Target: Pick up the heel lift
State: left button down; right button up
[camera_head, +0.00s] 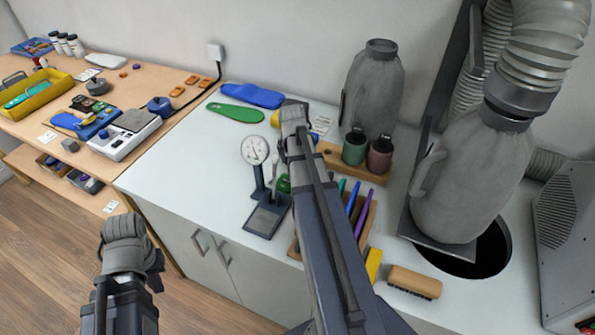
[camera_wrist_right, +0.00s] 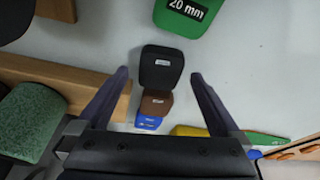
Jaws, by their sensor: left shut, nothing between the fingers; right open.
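Several heel lifts stand on the white worktop in the right wrist view: a black one (camera_wrist_right: 161,66), a brown one (camera_wrist_right: 156,103), a blue one (camera_wrist_right: 148,122) and a green one marked 20 mm (camera_wrist_right: 187,14). My right gripper (camera_wrist_right: 160,76) is open. The black and brown lifts show between its two fingers, with gaps at both sides. I cannot tell how far above them the fingers are. In the head view my right arm covers most of this spot. My left gripper (camera_head: 155,270) is shut and empty, low in front of the cabinet.
A wooden holder (camera_head: 335,162) with green and dark red jars stands beside the lifts. A dial gauge (camera_head: 256,152), a pen box (camera_head: 367,215) and a brush (camera_head: 414,282) are near my right arm. Blue (camera_head: 252,95) and green (camera_head: 236,113) insoles lie behind.

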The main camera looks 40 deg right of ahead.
jog(key=shift+w+d+f, duration=0.1)
jog(key=shift+f, duration=0.55)
jog(key=shift+r, duration=0.1)
grip_shut()
